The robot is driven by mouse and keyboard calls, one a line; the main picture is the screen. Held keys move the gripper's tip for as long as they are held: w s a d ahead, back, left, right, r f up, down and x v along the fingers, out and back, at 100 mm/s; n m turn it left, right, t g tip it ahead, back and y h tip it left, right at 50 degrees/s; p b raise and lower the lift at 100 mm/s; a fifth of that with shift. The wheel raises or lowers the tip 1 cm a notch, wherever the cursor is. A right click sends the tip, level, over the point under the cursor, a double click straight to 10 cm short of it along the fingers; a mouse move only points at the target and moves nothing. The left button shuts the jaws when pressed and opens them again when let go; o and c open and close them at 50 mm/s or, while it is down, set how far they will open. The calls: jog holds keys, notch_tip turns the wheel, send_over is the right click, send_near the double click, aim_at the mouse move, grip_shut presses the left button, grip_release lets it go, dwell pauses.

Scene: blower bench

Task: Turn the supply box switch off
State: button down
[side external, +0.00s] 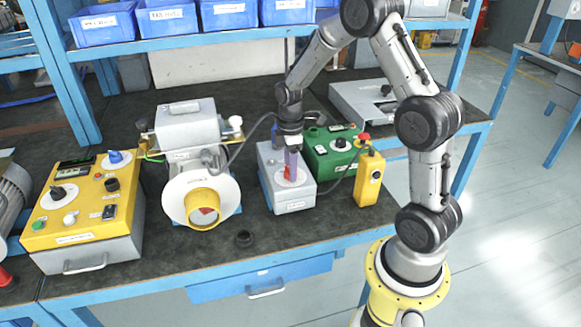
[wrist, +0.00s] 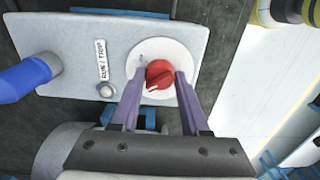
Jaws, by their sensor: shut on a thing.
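A grey box (side external: 286,192) stands on the bench with a red rotary knob (side external: 288,173) on its top. In the wrist view the red knob (wrist: 159,74) sits on a round white plate (wrist: 176,54) on the grey panel (wrist: 75,45). A white mark on the knob points to the lower left. My gripper (side external: 290,164) reaches down from above, its purple fingers on either side of the knob. In the wrist view my gripper (wrist: 160,79) is shut on the knob. A label near a small round button (wrist: 106,91) seems to read RUN / TRIP.
A green box (side external: 331,150) and a yellow pendant box (side external: 369,180) stand close to the right. A blower (side external: 187,135) with a round white front stands to the left, a yellow control box (side external: 85,205) beyond it.

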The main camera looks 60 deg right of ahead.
jog(key=shift+r, duration=0.1)
dwell(0.3)
jog(key=shift+c, duration=1.9)
grip_release()
notch_tip(320, 180, up, 14)
